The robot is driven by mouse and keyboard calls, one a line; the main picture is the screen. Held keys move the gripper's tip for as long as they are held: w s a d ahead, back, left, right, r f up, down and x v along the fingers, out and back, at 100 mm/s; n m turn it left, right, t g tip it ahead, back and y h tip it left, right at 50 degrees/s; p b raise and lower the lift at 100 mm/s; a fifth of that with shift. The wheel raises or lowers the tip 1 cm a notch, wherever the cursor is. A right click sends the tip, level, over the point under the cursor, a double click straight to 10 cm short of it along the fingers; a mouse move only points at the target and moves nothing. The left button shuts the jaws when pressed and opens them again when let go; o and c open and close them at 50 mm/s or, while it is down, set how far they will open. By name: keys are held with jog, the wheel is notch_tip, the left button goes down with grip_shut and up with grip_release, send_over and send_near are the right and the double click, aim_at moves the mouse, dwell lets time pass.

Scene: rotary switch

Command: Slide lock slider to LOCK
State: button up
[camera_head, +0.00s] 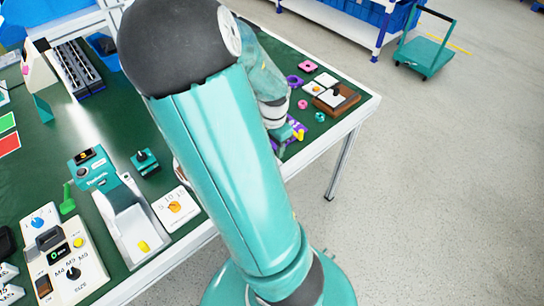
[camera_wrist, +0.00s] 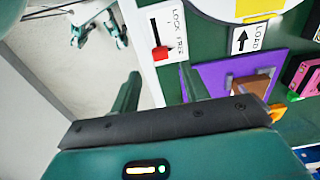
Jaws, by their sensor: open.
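The lock slider is a red knob (camera_wrist: 162,53) in a black slot on a white panel (camera_wrist: 152,12) marked LOCK and FREE, in the wrist view. The knob sits at the slot's lower end, beside the word FREE. My gripper (camera_wrist: 160,72) is open, its two fingers apart just below the panel in the picture. The fingertips lie to either side of the knob's line, and nothing is between them. I cannot tell whether they touch the panel. In the head view my arm hides the slider.
A purple plate (camera_wrist: 208,76) with a brown block (camera_wrist: 250,86) lies right of my fingers. A white LOAD arrow label (camera_wrist: 242,40) is above it. In the head view, a brown-based joystick box (camera_head: 346,99) and small rings stand near the table's right corner. Bare floor lies beyond the edge.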

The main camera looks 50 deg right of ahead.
notch_tip(320, 180, down, 6)
dwell(0.4)
grip_shut()
